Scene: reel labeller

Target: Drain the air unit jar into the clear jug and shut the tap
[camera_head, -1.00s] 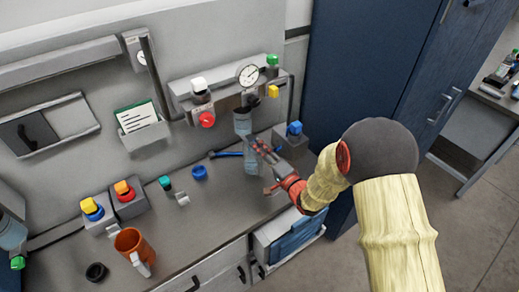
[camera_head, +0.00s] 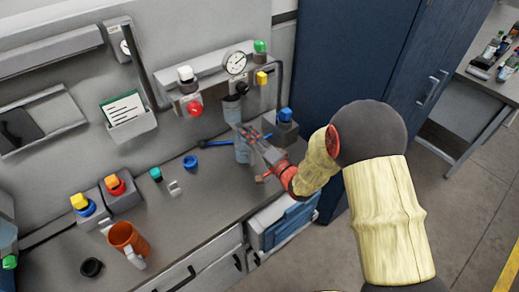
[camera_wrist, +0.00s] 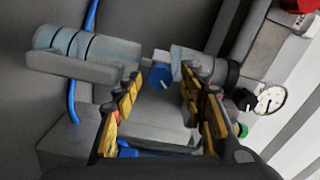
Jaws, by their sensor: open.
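The air unit's jar (camera_head: 231,111) hangs under the wall unit beside the gauge. In the wrist view the jar (camera_wrist: 184,61) lies sideways with a dark collar. The clear jug (camera_head: 242,152) stands under the jar; in the wrist view the jug (camera_wrist: 72,43) has dark bands and a grey handle. A blue part (camera_wrist: 160,75), seemingly the tap, sits between jar and jug. My gripper (camera_head: 249,134) is open in front of the jug and jar. In the wrist view its fingers (camera_wrist: 162,82) appear either side of the blue part; contact cannot be told.
The pressure gauge (camera_head: 235,62) and red knob (camera_head: 194,109) are on the wall unit. A blue-topped box (camera_head: 285,124) stands right of the jug. The middle counter is mostly clear.

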